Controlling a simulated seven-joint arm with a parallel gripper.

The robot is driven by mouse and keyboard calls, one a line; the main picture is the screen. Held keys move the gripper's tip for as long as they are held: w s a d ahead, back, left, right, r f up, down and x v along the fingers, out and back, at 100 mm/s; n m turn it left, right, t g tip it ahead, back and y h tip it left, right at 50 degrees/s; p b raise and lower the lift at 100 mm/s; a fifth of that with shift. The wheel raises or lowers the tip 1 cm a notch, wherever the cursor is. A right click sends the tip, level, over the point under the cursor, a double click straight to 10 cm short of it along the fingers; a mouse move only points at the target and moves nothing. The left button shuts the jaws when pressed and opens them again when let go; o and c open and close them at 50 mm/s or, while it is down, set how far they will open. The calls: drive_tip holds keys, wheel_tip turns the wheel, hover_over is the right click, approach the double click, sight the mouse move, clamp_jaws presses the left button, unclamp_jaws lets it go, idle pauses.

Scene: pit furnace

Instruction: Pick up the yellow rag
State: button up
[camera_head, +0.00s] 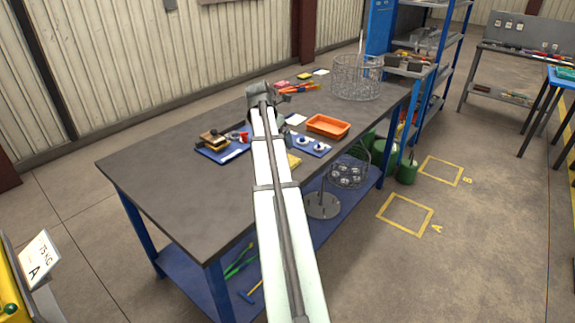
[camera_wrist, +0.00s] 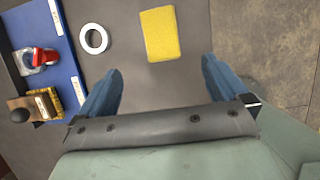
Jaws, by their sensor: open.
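The yellow rag (camera_wrist: 160,34) is a flat, upright-looking rectangle lying on the grey table, in the upper middle of the wrist view. In the head view a yellow piece (camera_head: 294,160) shows just right of my arm, partly hidden by it; it looks like the same rag. My gripper (camera_wrist: 160,88) is open and empty, with its two blue fingers spread wide. In the wrist view the rag lies beyond the fingertips, roughly centred between them and apart from them. My arm hides the gripper's fingers in the head view.
A white ring (camera_wrist: 95,39) lies left of the rag. Left of it, a blue mat (camera_wrist: 66,68) holds a red-and-white item and a knobbed brush. An orange tray (camera_head: 328,126) and a wire basket (camera_head: 357,77) stand farther along the table (camera_head: 165,170). Its front left is clear.

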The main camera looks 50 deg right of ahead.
drive_tip(key=shift+x, duration=6.75)
drive_tip(key=c, duration=1.1)
drive_tip(key=shift+c, duration=0.2)
wheel_tip(320, 180, up, 10)
